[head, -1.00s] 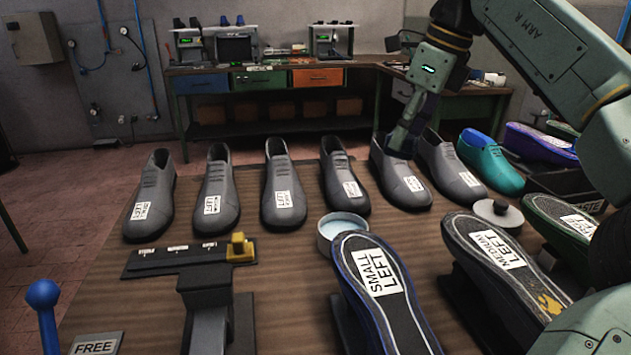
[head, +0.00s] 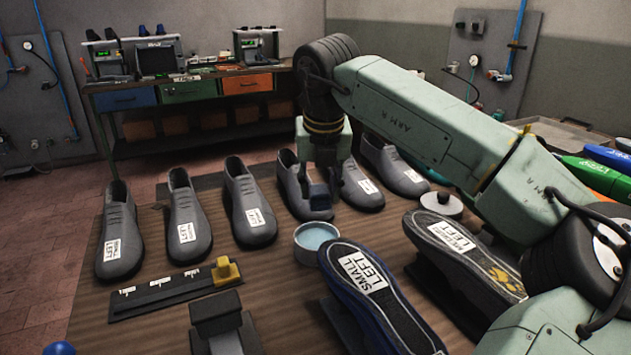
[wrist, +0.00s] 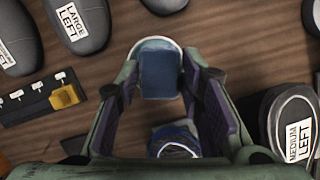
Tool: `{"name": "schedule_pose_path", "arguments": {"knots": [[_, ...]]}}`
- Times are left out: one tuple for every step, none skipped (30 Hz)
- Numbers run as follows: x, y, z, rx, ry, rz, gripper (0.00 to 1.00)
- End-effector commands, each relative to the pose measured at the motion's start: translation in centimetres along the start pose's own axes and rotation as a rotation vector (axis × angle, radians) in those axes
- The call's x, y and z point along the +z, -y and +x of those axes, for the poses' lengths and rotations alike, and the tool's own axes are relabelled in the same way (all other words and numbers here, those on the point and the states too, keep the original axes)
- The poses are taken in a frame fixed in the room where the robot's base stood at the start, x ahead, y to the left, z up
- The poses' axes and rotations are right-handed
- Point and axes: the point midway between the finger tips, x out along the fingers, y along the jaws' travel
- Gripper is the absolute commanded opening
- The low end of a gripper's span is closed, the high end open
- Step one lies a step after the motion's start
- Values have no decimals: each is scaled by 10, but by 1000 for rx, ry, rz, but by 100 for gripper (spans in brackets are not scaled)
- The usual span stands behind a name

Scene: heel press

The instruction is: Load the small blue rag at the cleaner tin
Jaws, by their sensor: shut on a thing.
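My gripper (head: 319,178) is shut on a small blue rag (wrist: 160,76), which shows as a folded dark blue block between the fingers in the wrist view. The rag also shows at the fingertips in the head view (head: 319,198). The cleaner tin (head: 311,252) is a round open tin with pale blue contents, standing on the bench behind the small left sole. In the wrist view the tin's rim (wrist: 152,42) shows beyond the rag, which hides most of it. The rag appears above the tin and apart from it.
A row of grey shoes (head: 185,222) stands behind the tin. The small left sole (head: 365,285) is just in front of it, and the medium left sole (head: 465,250) is to the right. A round lid with a knob (head: 441,206) lies right of the tin. A rail with a yellow block (head: 226,271) is left.

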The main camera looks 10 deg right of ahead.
Motion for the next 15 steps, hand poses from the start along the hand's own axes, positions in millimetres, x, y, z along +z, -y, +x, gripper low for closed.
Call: {"name": "schedule_pose_path", "arguments": {"knots": [[-1,-2,0,-25,-2,75,12],[-2,-3,2,-39,-2,122,12],[-3,-4,4,-57,-1,182,12],[-4,-5,5,-70,-2,221,12],[-5,-5,7,-82,-2,258,12],[-6,-6,8,-95,-2,303,12],[-6,-6,10,-103,-2,331,12],[-7,-6,10,-110,-2,355,12],[-8,-7,12,-118,-1,381,12],[-8,-7,12,-123,-2,398,12],[-8,-8,13,-126,-2,409,12],[-9,-8,14,-130,-2,422,12],[-10,-8,15,-131,-2,427,12],[-10,-8,16,-132,-2,431,12],[-10,-8,18,-133,-3,434,12]]}}
